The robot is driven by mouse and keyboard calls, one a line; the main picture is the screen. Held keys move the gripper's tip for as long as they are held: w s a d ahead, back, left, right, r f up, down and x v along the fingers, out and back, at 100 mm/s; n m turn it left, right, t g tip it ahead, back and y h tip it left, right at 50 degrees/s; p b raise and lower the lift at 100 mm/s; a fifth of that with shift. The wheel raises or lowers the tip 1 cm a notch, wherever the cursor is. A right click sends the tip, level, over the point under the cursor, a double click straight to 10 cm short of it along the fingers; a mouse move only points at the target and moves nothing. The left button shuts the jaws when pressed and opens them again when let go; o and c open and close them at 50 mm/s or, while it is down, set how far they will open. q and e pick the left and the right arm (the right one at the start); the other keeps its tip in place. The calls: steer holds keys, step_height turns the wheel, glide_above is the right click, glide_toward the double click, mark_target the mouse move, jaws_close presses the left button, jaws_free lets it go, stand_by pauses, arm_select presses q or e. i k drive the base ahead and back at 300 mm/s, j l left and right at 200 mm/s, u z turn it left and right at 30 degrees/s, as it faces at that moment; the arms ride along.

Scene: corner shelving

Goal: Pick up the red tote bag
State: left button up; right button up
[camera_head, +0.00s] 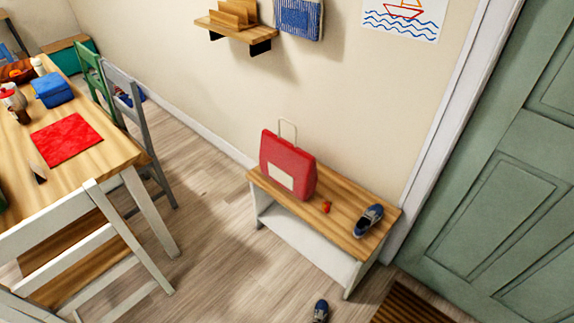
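The red tote bag (279,160) stands upright on the wooden bench (336,214) against the wall, near the bench's left end. It has a pale rectangular patch on its front and a light loop handle (288,128) sticking up from its top. Neither of my grippers shows in the head view.
A blue shoe (369,220) and a small orange-red item (326,207) are on the bench. Another shoe (320,311) and a brown slatted mat (418,306) lie on the floor. A table (110,152) with chairs stands left. The floor between table and bench is clear.

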mark_target(294, 170)
steer(key=i+j+z, duration=0.25)
steer(key=i+j, duration=0.3)
steer(key=i+j+z, duration=0.3)
steer(key=i+j, duration=0.35)
